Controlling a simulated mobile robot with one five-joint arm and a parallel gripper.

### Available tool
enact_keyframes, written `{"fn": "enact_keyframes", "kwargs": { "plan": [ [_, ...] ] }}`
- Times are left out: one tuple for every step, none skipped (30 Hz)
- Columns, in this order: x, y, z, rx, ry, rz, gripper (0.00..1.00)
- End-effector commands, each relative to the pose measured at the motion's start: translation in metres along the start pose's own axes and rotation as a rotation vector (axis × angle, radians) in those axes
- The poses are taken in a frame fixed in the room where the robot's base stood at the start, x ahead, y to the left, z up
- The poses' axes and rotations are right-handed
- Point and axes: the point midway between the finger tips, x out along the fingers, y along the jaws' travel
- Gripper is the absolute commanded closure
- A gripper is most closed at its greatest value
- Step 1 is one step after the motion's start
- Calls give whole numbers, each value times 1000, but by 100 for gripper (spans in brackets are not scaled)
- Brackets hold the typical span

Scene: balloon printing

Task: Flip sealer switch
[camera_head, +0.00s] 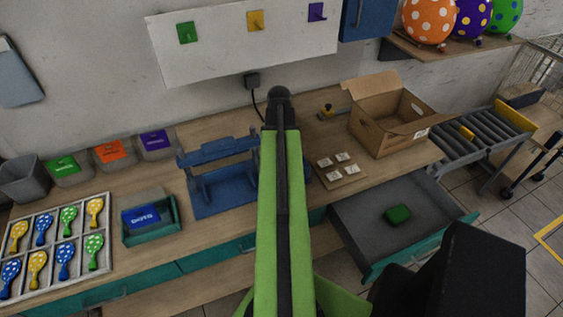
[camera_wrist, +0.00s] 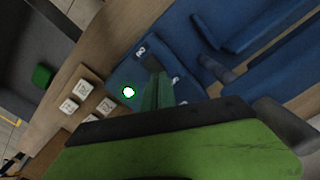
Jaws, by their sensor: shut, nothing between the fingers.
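The blue sealer (camera_head: 222,194) stands on the wooden bench left of my arm, which hides its right end. In the wrist view its blue base (camera_wrist: 118,70) carries a round lamp (camera_wrist: 128,92), glowing white with a green rim. Small white labels show on the base on both sides of my fingers. The switch itself cannot be made out; my fingers cover the area between the labels. My gripper (camera_wrist: 157,88) is shut and empty, its fingers over the sealer base beside the lamp. I cannot tell whether they touch it. In the head view my arm hides the gripper.
Small white cards (camera_head: 338,160) lie right of my arm, near an open cardboard box (camera_head: 385,134). An open drawer (camera_head: 365,215) holding a green block (camera_head: 398,214) juts out at the front right. A teal tray (camera_head: 152,237) stands left of the sealer.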

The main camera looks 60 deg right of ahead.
Motion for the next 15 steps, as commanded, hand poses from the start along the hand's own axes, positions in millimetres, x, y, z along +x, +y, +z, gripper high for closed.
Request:
{"fn": "enact_keyframes", "kwargs": {
  "plan": [
    [-11,0,0,0,0,0,100],
    [-13,0,0,0,0,0,100],
    [-17,0,0,0,0,0,100],
    [-20,0,0,0,0,0,100],
    [-23,0,0,0,0,0,100],
    [-26,0,0,0,0,0,100],
    [-29,0,0,0,0,0,100],
    [-32,0,0,0,0,0,100],
    [-36,0,0,0,0,0,100],
    [-38,0,0,0,0,0,100],
    [-41,0,0,0,0,0,100],
    [-45,0,0,0,0,0,100],
    [-47,0,0,0,0,0,100],
    [-50,0,0,0,0,0,100],
    [-54,0,0,0,0,0,100]
  ]
}}
